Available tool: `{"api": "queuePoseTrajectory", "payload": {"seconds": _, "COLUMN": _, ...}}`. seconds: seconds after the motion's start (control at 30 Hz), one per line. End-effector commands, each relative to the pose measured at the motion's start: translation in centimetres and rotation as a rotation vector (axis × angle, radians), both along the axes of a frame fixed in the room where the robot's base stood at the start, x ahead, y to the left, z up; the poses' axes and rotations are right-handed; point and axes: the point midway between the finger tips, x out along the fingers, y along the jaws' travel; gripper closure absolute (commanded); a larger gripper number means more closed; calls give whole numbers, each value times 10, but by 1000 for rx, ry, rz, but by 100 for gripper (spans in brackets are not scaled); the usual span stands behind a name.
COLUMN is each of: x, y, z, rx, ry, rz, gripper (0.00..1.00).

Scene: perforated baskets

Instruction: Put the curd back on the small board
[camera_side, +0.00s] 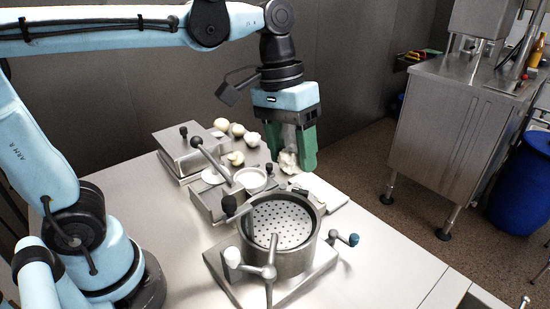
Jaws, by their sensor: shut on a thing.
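My gripper (292,158), with green fingers pointing down, is over the back right part of the steel table. It is shut on a white lump of curd (288,161), which shows low between the fingers and is partly hidden by them. A pale flat board (325,192) lies just below and to the right of the fingers, partly hidden behind the round pot; I take it as the small board. Whether the curd touches anything below it cannot be told from this view.
A round steel pot (262,256) with a perforated plate stands on a base with knobbed handles in front. Left of my gripper are a lever device (212,160), a small white-filled cup (251,179), a lidded steel box (178,146) and several other white lumps (237,130). The table's right front is clear.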

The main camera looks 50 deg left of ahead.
Motion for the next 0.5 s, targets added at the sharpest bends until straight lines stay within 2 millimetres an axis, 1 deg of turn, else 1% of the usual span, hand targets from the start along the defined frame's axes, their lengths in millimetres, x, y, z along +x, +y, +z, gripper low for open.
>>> {"api": "queuePoseTrajectory", "payload": {"seconds": 0.03, "x": 13, "y": 3, "z": -2, "rx": 0, "ry": 0, "rz": 4, "gripper": 78}}
{"api": "queuePoseTrajectory", "payload": {"seconds": 0.27, "x": 69, "y": 22, "z": -18, "rx": 1, "ry": -1, "rz": 4, "gripper": 78}}
{"api": "queuePoseTrajectory", "payload": {"seconds": 0.5, "x": 122, "y": 49, "z": -47, "rx": 1, "ry": -1, "rz": 4, "gripper": 78}}
